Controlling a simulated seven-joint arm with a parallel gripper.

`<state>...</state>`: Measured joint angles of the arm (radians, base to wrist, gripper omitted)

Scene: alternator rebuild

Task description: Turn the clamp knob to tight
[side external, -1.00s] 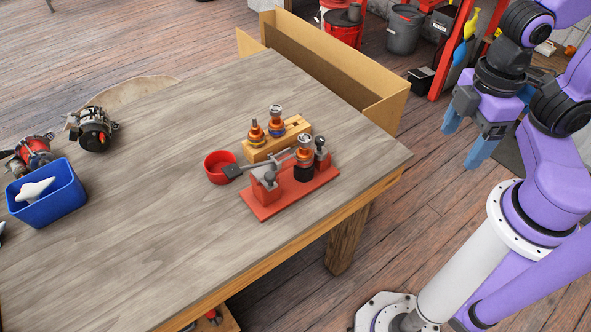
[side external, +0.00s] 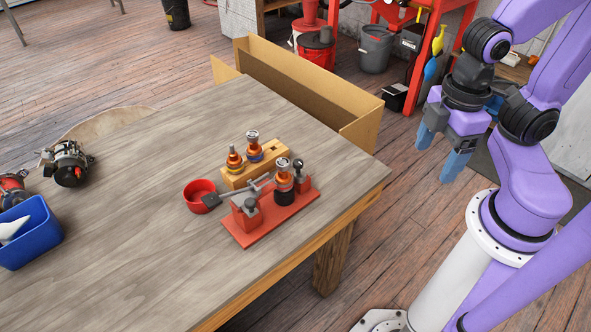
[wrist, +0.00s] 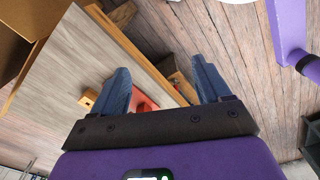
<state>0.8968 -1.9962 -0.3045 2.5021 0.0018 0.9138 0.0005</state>
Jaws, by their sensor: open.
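A red clamp fixture (side external: 268,222) stands on the table near its right edge. A copper-and-black part (side external: 284,185) stands upright in the fixture. My gripper (side external: 440,152) is open and empty, off the table's right side and well apart from the fixture. In the wrist view my gripper (wrist: 160,64) has its blue fingers spread, and the red fixture (wrist: 143,102) is partly hidden behind them.
A wooden block (side external: 265,164) holding two copper-coloured parts stands behind the fixture. A red bowl (side external: 199,193) is to its left. A blue bin (side external: 35,240) is at far left. An open cardboard box (side external: 362,132) stands at the table's back edge. The table's front middle is clear.

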